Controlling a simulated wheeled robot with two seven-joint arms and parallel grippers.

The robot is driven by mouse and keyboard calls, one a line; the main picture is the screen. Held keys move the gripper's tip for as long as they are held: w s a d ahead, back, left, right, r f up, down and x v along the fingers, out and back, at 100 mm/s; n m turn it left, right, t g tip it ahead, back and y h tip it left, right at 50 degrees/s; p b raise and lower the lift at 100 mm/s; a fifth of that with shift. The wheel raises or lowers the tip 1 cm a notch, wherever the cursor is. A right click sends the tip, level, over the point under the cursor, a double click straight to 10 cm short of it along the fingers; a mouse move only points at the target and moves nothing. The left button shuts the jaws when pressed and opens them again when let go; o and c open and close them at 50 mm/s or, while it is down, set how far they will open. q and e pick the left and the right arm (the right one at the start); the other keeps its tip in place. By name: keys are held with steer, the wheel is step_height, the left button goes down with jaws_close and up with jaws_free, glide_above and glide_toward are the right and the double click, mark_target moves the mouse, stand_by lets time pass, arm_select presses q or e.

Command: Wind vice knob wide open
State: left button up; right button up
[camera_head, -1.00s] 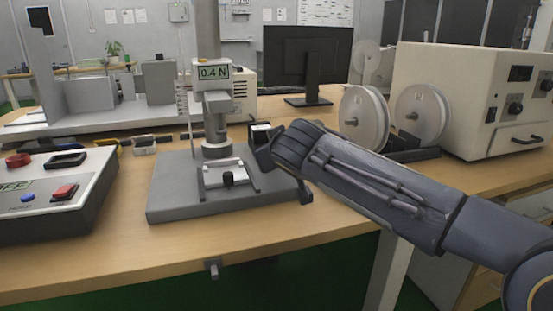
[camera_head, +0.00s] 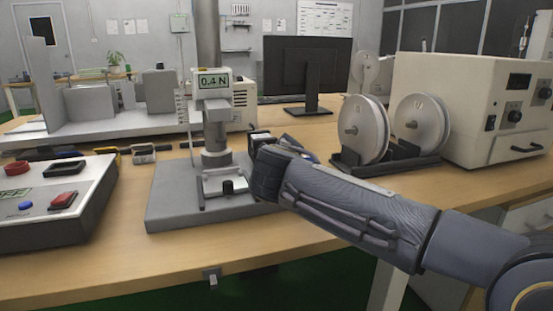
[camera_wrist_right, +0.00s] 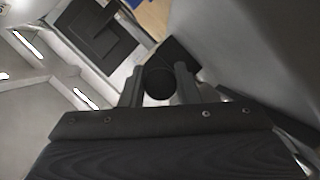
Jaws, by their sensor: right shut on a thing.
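The grey test stand base (camera_head: 170,203) carries a column with a gauge reading 0.4 N (camera_head: 211,82) and a light metal fixture (camera_head: 212,182) with a small black knob (camera_head: 228,186) at its front. My right gripper (camera_head: 259,150) is at the right side of the stand, next to the fixture. In the right wrist view a round black knob (camera_wrist_right: 158,83) sits between the two fingers of the right gripper (camera_wrist_right: 159,88), which are shut on it. The gripper's body hides this knob in the head view. My left gripper is out of view.
A control box (camera_head: 55,215) with red and blue buttons stands at the left. Two spools (camera_head: 363,130) and a beige instrument (camera_head: 465,105) stand at the right, with a monitor (camera_head: 307,65) behind. The table's front strip is mostly clear.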

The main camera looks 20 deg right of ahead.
steer(key=shift+f, duration=0.1)
steer(key=o, duration=0.9)
steer(key=shift+o, duration=0.2)
steer(key=p+v, duration=0.1)
steer(key=v, duration=0.5)
steer(key=shift+s+a+r+p, duration=0.1)
steer(key=shift+s+r+p, duration=0.15)
steer(key=shift+s+p, duration=0.1)
steer(key=shift+s+a, duration=0.1)
steer(key=shift+s, duration=0.4)
